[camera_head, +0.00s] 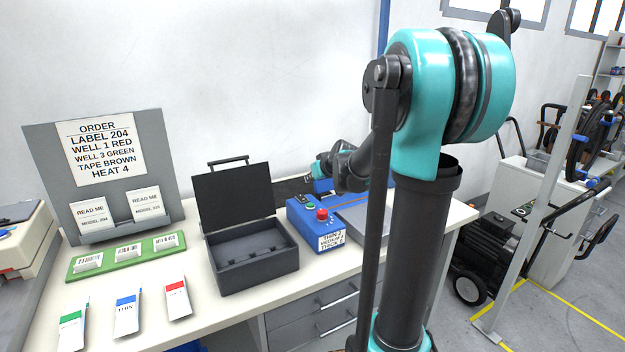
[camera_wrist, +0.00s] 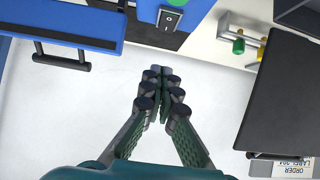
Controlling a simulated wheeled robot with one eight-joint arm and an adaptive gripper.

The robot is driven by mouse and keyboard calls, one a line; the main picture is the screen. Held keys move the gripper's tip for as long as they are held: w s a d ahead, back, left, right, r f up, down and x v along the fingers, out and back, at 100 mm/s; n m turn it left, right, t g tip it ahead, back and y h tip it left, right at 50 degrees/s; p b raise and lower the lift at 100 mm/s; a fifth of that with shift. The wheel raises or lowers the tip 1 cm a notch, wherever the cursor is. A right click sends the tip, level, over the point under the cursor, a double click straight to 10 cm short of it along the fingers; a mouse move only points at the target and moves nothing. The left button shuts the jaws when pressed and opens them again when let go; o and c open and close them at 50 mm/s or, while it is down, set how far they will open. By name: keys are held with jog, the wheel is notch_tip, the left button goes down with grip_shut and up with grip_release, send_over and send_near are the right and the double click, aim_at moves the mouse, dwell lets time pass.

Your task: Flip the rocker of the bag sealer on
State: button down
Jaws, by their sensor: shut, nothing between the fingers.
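The bag sealer (camera_head: 318,238) is a blue box with a red button and a thickness label, on the table in the head view. In the wrist view, part of its blue body (camera_wrist: 147,12) shows at the top. The rocker (camera_wrist: 168,19) is a small black switch with a white mark on that blue face; I cannot tell its position surely. My gripper (camera_wrist: 162,75) is shut and empty, its fingertips below the rocker in the picture and apart from it.
An open black case (camera_head: 255,260) stands left of the sealer; a dark panel (camera_wrist: 283,95) fills the wrist view's right. A blue bar with a black handle (camera_wrist: 62,62) is at its upper left. A green-capped part (camera_wrist: 238,47) is near the top. An order board (camera_head: 50,150) stands farther left.

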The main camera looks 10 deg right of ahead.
send_over(301, 195)
jog(key=s, duration=0.2)
jog(key=f, duration=0.4)
jog(key=shift+s+d, duration=0.15)
jog(key=shift+d, duration=0.2)
jog(key=shift+w+f, duration=0.2)
jog(key=shift+f, duration=0.95)
jog(key=shift+w+a+f, duration=0.1)
jog(key=shift+f, duration=0.7)
jog(key=shift+w+f+g, duration=0.1)
jog(key=shift+f+g, duration=0.1)
jog(key=shift+g, duration=0.1)
jog(key=shift+w, duration=0.1)
jog(key=shift+w+a+r, duration=0.15)
jog(key=shift+w+a, duration=0.15)
jog(key=shift+w, duration=0.4)
